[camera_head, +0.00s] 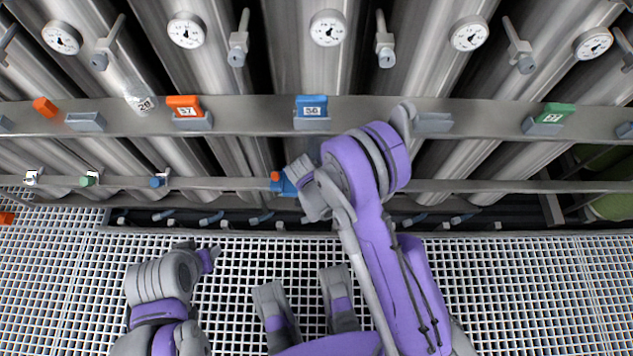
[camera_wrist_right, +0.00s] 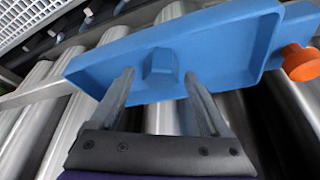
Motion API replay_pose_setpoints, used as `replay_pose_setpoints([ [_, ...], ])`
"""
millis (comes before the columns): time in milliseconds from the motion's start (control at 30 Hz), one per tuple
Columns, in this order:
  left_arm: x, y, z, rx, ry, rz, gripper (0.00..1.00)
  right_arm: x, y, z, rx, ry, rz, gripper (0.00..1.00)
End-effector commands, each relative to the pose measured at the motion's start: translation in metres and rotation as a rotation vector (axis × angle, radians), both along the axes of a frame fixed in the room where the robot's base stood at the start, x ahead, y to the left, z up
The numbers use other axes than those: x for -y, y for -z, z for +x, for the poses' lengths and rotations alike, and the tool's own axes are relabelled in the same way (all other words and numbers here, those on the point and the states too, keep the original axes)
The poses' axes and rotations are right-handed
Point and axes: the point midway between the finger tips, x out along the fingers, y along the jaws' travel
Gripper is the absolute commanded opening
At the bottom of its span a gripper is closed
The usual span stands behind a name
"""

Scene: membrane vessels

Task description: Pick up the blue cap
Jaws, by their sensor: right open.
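In the right wrist view the blue cap (camera_wrist_right: 161,64), a small faceted block, sits in the shallow blue tray (camera_wrist_right: 232,38). My right gripper (camera_wrist_right: 160,78) is open there, one finger on each side of the cap, with a gap visible on both sides. Whether the fingertips touch the tray I cannot tell. In the head view only a bit of the blue tray (camera_head: 288,187) shows at the lower rail, the rest hidden behind my right wrist (camera_head: 315,190). The cap is not visible there.
An orange cap (camera_wrist_right: 301,63) stands at the tray's right end in the wrist view. The upper rail (camera_head: 250,118) carries number tags, including a blue 56 tag (camera_head: 312,106). Steel vessels with gauges stand behind. Small valves (camera_head: 158,181) line the lower rail. The grating floor (camera_head: 520,290) is clear at right.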

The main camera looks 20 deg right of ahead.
Motion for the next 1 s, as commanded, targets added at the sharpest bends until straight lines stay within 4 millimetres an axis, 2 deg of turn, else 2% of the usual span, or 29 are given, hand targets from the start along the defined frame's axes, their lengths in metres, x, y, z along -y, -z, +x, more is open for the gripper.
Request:
replay_pose_setpoints([
  [100, 0.0000, 0.0025, 0.0003, -0.001, 0.000, 0.000, 0.50, 0.0021, 0.0083, 0.0023, 0.000, 0.000, 0.000, 0.80],
  [333, 0.0000, 0.0020, 0.0002, -0.001, 0.000, 0.000, 0.50, 0.0023, 0.0082, 0.0025, 0.000, -0.001, 0.000, 0.80],
  [767, 0.0000, 0.0020, 0.0002, -0.001, 0.000, 0.000, 0.50, 0.0022, 0.0080, 0.0025, 0.000, -0.001, 0.000, 0.03],
  [800, 0.0000, 0.0020, 0.0002, -0.001, 0.000, 0.000, 0.50, 0.0022, 0.0080, 0.0025, 0.000, -0.001, 0.000, 0.00],
  [1000, 0.0000, 0.0020, 0.0002, -0.001, 0.000, 0.000, 0.50, 0.0023, 0.0080, 0.0025, 0.001, -0.001, 0.000, 0.00],
])
